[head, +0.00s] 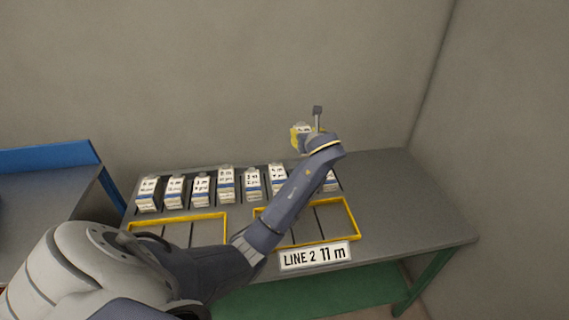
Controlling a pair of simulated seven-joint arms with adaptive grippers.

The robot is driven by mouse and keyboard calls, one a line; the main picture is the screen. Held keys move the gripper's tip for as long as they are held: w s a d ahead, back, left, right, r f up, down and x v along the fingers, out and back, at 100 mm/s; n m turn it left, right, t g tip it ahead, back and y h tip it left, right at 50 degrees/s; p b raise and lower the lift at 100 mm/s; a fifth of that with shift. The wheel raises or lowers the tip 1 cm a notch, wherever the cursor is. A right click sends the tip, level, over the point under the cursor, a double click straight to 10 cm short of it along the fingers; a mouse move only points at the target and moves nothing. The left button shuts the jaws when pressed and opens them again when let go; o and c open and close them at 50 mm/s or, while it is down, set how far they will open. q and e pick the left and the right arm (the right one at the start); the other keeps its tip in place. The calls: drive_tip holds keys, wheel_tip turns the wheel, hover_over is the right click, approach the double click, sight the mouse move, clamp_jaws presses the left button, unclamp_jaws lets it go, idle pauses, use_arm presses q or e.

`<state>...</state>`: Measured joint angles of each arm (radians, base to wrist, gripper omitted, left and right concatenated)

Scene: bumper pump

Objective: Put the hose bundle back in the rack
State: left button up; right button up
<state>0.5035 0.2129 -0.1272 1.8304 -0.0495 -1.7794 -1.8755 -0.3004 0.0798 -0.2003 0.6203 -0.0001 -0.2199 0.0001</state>
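A yellow bundle with a white label (300,133) is up in front of the back wall, above the table's rear edge. My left gripper (314,126) is at it, at the end of the arm reaching across from the lower left. It appears shut on the bundle, though the wrist hides part of the grip. A row of several upright white labelled bundles with blue bands (226,184) stands along the back of the grey table. My forearm covers part of the row near its right end. My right gripper is not in view.
Two yellow frames, left (180,216) and right (354,216), lie on the table (420,200) front. A sign reading "LINE 2 11 m" (315,256) is at the front edge. The table's right side is bare. A blue-backed bench (45,157) stands left.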

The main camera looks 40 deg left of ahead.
use_arm(q)
wheel_tip(320, 180, down, 17)
drive_tip(key=shift+f, duration=0.2)
idle(0.6)
drive_tip(key=shift+f, duration=0.15)
drive_tip(key=o, duration=1.5)
drive_tip(key=shift+s+d, duration=0.15)
drive_tip(key=v, duration=1.1)
drive_tip(key=shift+s+d+r, duration=0.15)
drive_tip(key=shift+s+r, duration=0.1)
drive_tip(key=shift+r, duration=0.1)
